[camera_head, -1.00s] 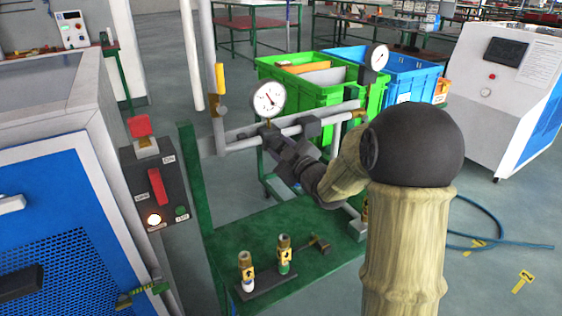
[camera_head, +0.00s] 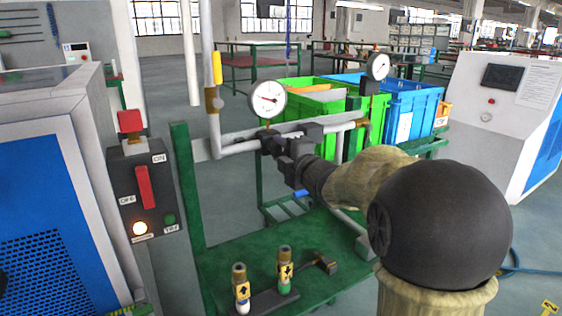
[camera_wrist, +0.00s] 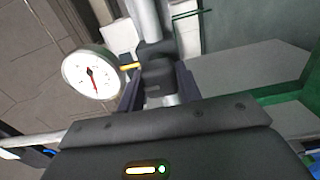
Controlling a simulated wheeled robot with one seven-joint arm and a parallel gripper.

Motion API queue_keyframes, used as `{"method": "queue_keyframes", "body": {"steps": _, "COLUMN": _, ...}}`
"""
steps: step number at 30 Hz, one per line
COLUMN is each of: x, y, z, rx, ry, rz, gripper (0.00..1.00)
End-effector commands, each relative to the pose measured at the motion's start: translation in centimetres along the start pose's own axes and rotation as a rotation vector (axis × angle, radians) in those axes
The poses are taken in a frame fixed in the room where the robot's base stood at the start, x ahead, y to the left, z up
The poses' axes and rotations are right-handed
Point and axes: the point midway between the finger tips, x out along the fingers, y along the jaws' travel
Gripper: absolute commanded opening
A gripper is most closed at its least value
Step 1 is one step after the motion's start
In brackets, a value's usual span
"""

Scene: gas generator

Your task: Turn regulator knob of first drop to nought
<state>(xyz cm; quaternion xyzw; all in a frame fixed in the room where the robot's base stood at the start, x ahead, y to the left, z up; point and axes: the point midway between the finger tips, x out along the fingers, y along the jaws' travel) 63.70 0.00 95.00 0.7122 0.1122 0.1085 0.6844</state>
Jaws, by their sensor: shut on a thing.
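The first drop's pipe carries a white round pressure gauge (camera_head: 268,99) with a red needle; the gauge also shows in the wrist view (camera_wrist: 91,74). The dark regulator knob (camera_wrist: 158,76) sits on the pipe just beside the gauge. My gripper (camera_head: 280,145) reaches the pipe from the right, below the gauge. In the wrist view its fingers stand on both sides of the knob and are shut on it. In the head view the gripper largely hides the knob. The dial numbers are too small to read.
A second gauge (camera_head: 378,66) stands farther right on the pipe. A yellow valve handle (camera_head: 217,67) is on the upright pipe. A switch box (camera_head: 148,190) is at left. Two small fittings (camera_head: 284,270) stand on the green bench (camera_head: 225,262). Green (camera_head: 355,125) and blue bins are behind.

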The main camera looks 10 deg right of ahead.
Motion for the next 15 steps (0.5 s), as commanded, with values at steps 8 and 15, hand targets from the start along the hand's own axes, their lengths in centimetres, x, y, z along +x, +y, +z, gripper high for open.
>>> {"method": "queue_keyframes", "body": {"steps": 8, "x": 0.02, "y": -0.22, "z": -0.09, "rx": -0.055, "ry": 0.002, "rz": -0.004, "gripper": 0.12}}
{"method": "queue_keyframes", "body": {"steps": 15, "x": 0.03, "y": -0.19, "z": -0.10, "rx": -0.057, "ry": 0.002, "rz": -0.005, "gripper": 0.12}}
